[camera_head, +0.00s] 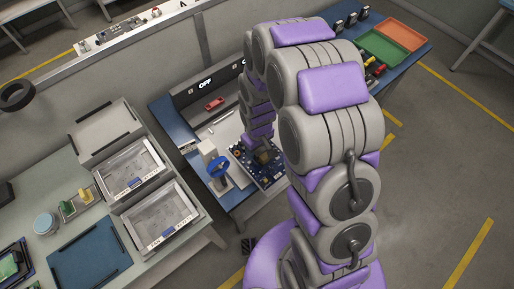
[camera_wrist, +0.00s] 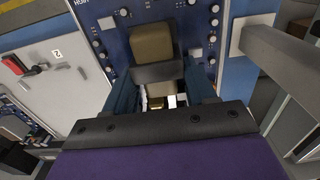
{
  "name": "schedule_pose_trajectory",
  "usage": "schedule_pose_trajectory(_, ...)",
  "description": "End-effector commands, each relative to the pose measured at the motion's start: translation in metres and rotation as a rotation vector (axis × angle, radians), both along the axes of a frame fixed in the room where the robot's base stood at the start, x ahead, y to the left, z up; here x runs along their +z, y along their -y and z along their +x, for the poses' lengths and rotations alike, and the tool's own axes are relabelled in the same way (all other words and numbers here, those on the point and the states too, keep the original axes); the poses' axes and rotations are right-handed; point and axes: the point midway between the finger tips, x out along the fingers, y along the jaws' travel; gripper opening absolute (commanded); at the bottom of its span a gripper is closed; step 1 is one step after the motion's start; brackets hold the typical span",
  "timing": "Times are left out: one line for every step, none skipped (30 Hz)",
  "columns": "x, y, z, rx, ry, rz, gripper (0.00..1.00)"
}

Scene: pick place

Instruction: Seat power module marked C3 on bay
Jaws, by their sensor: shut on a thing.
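A brown-tan block-shaped module (camera_wrist: 152,42) sits between the fingers of my gripper (camera_wrist: 157,82) in the wrist view; no C3 marking is legible on it. My gripper is shut on the module, over a blue circuit board (camera_wrist: 92,22) with small round parts along its sides. In the head view the board (camera_head: 245,158) lies on the blue bench, with the brown module (camera_head: 267,157) at its upper right, partly hidden by my arm. I cannot tell whether the module touches the board or which bay is under it. The module's lower part is hidden by the gripper.
A post with a blue wheel (camera_head: 218,167) stands close left of the board. A grey metal bracket (camera_wrist: 262,45) is at the right in the wrist view. A white panel marked 2 (camera_wrist: 45,75) lies left. Green and orange trays (camera_head: 400,33) are far right; two bins (camera_head: 158,215) stand left.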

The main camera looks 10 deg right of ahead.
Motion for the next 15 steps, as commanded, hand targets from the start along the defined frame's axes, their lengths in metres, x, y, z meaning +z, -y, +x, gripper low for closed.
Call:
schedule_pose_trajectory(0.003,0.000,0.001,0.000,0.002,0.000,0.00)
schedule_pose_trajectory(0.004,0.000,0.001,0.000,0.002,0.000,0.00)
schedule_pose_trajectory(0.005,0.000,0.001,0.000,0.002,0.000,0.00)
schedule_pose_trajectory(0.006,0.000,0.001,0.000,0.002,0.000,0.00)
schedule_pose_trajectory(0.007,0.000,0.001,0.000,0.002,0.000,0.00)
schedule_pose_trajectory(0.008,0.000,0.001,0.000,0.002,0.000,0.00)
schedule_pose_trajectory(0.009,0.000,0.001,0.000,0.002,0.000,0.00)
schedule_pose_trajectory(0.010,0.000,0.001,0.000,0.002,0.000,0.00)
schedule_pose_trajectory(0.011,0.000,0.001,0.000,0.002,0.000,0.00)
schedule_pose_trajectory(0.012,0.000,0.001,0.000,0.002,0.000,0.00)
schedule_pose_trajectory(0.013,0.000,0.001,0.000,0.002,0.000,0.00)
schedule_pose_trajectory(0.014,0.000,0.001,0.000,0.002,0.000,0.00)
schedule_pose_trajectory(0.015,0.000,0.001,0.000,0.002,0.000,0.00)
schedule_pose_trajectory(0.016,0.000,0.001,0.000,0.002,0.000,0.00)
schedule_pose_trajectory(0.017,0.000,0.001,0.000,0.001,0.001,0.00)
